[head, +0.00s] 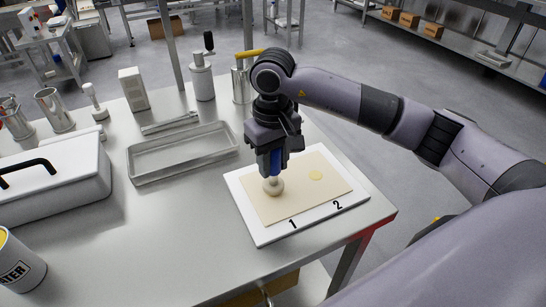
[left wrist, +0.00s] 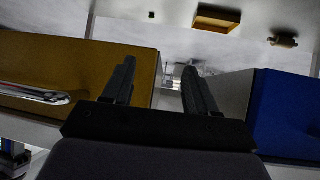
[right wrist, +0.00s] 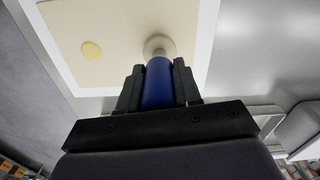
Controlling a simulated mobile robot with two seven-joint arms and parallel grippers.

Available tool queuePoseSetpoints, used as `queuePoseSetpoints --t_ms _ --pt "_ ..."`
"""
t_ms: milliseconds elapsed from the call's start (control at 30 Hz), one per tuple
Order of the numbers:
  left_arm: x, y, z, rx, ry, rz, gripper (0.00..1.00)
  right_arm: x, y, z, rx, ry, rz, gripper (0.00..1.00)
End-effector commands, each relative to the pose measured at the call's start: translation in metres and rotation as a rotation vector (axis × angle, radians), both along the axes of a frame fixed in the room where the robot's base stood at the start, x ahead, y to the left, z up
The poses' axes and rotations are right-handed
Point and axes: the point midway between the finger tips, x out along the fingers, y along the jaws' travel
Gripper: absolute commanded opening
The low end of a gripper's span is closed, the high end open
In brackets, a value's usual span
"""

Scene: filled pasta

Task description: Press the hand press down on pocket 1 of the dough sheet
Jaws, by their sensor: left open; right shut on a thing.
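The dough sheet (head: 300,198) lies on a white board (head: 262,238) marked 1 and 2. A round yellow piece (head: 316,175) shows on the side marked 2, and also in the right wrist view (right wrist: 91,51). My right gripper (head: 272,158) is shut on the blue handle of the hand press (right wrist: 158,84). The press points down, its pale round foot (head: 273,186) over the side marked 1. The foot hides what lies under it, and I cannot tell whether it touches the dough. My left gripper (left wrist: 158,85) is open and empty, away from the board.
A shallow metal tray (head: 182,165) lies left of the board. A white box with a black handle (head: 52,178) and a can marked WATER (head: 17,265) stand farther left. Bottles and metal cups stand at the back. The table's front middle is clear.

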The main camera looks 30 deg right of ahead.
Motion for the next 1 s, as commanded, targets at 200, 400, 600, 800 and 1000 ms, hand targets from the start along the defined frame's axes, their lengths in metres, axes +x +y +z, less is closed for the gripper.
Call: queuePoseSetpoints --t_ms 200,400,600,800,1000 --pt "0.0009 -0.0004 0.0011 0.000 -0.003 -0.001 0.58 0.0002 0.0002 0.0008 0.000 -0.001 0.000 0.11" --pt "0.0004 0.0001 -0.0002 0.002 0.000 -0.003 0.58 0.0002 0.0002 0.0009 0.000 -0.001 0.000 0.11" --pt "0.0001 0.0006 -0.0029 0.003 0.000 -0.002 0.58 0.0003 0.0001 0.0005 0.000 -0.002 0.000 0.11" --pt "0.0000 0.0015 -0.0074 0.005 0.001 -0.001 0.58 0.0001 0.0000 0.0003 -0.001 -0.002 0.000 0.11" --pt "-0.0002 0.0024 -0.0071 0.006 0.002 0.001 0.58 -0.0001 0.0001 0.0009 0.000 -0.001 0.000 0.11"
